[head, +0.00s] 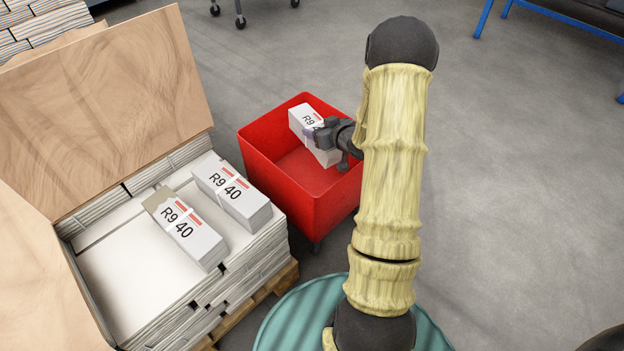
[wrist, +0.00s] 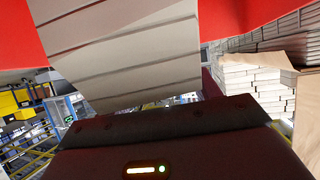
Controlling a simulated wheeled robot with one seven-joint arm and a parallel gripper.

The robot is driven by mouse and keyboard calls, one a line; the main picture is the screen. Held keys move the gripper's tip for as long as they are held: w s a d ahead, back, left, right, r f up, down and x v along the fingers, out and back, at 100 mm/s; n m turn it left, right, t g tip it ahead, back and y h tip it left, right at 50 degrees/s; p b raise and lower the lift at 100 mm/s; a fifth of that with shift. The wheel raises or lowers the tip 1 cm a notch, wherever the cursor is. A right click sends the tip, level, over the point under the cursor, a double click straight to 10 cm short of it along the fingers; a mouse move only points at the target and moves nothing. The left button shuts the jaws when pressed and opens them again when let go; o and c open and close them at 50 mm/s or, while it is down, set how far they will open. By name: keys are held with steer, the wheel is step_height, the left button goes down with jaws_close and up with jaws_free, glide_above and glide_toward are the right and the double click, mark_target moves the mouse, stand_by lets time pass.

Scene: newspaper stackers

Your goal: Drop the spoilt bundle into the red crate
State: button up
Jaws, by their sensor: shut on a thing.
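My gripper (head: 322,136) is shut on a pale bundle (head: 303,120) with a white strap and an "R9 40" label. The bundle lies within the outline of the red crate's (head: 275,185) opening in the head view; its exact height is hard to tell. The gripper hides part of the label. In the wrist view the held bundle (wrist: 120,50) shows its layered grey side, with red crate wall (wrist: 15,35) beside it. Another bundle (head: 190,235), with a torn, brownish far end, lies on the paper stack. I cannot tell whether the held bundle is damaged.
A third, clean-looking bundle (head: 232,192) lies beside the torn one on the stack (head: 125,270), left of the crate. A brown board (head: 105,110) stands upright behind the stack. The visible crate floor is bare. Grey floor (head: 510,200) to the right is clear.

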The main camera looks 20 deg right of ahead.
stand_by(0.3)
steer(key=o, duration=1.9)
steer(key=shift+c, duration=0.2)
steer(key=shift+f, duration=0.2)
steer(key=p+v, duration=0.6)
steer(key=v, duration=1.1)
steer(key=shift+s+p, duration=0.2)
steer(key=shift+p, duration=0.15)
steer(key=shift+r, duration=0.15)
